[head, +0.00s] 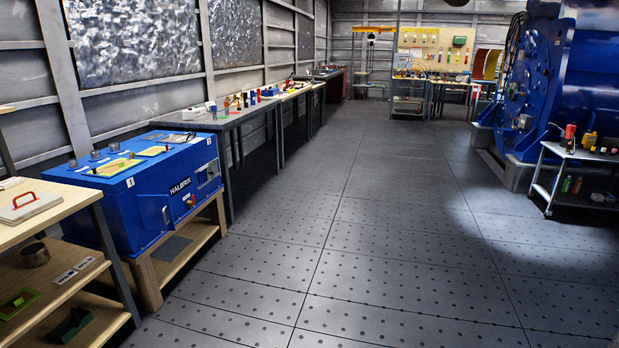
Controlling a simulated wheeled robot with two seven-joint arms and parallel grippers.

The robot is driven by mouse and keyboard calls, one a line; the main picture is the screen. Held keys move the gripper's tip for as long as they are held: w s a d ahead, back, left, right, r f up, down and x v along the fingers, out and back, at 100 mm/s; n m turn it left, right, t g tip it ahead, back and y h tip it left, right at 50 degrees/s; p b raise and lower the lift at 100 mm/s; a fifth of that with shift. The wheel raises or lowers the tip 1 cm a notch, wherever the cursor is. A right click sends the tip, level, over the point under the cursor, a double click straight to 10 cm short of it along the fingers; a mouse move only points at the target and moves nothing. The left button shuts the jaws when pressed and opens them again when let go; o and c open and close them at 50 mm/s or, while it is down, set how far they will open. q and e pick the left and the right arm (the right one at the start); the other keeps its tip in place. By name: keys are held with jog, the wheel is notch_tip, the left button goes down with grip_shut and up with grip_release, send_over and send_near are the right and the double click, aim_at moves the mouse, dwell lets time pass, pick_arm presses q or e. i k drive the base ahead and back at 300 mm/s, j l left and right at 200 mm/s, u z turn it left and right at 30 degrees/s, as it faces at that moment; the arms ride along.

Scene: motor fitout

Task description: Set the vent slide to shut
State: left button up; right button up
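A blue machine box (160,205) lettered HALBRIX stands on a low wooden stand at the left. Its end face carries a grey panel (207,173), a small red part (191,201) and a light handle (166,215). Its top has yellow-framed plates (118,167) and round dark knobs. I cannot tell which of these parts is the vent slide, or its position, at this size. Neither of my grippers is in view.
A wooden shelf unit (60,218) stands nearest at the left. Long benches (222,123) with small items line the left wall. A large blue motor (540,85) and a grey cart (575,155) stand at the right. The floor (340,220) between is clear.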

aim_at(211, 170)
jog(key=i+l, duration=0.15)
jog(key=i, duration=0.75)
jog(key=i+l+z, duration=0.1)
jog(key=i, duration=0.75)
jog(key=i+j+u, duration=0.4)
jog(key=i, duration=0.5)
jog(key=i+l+u, duration=0.1)
jog(key=i+u, duration=0.25)
jog(key=i, duration=0.5)
jog(key=i+l+u, duration=0.2)
jog(key=i+u, duration=0.2)
jog(key=i, duration=0.5)
jog(key=i+l+u, duration=0.15)
jog(key=i+u, duration=0.15)
jog(key=i, duration=0.95)
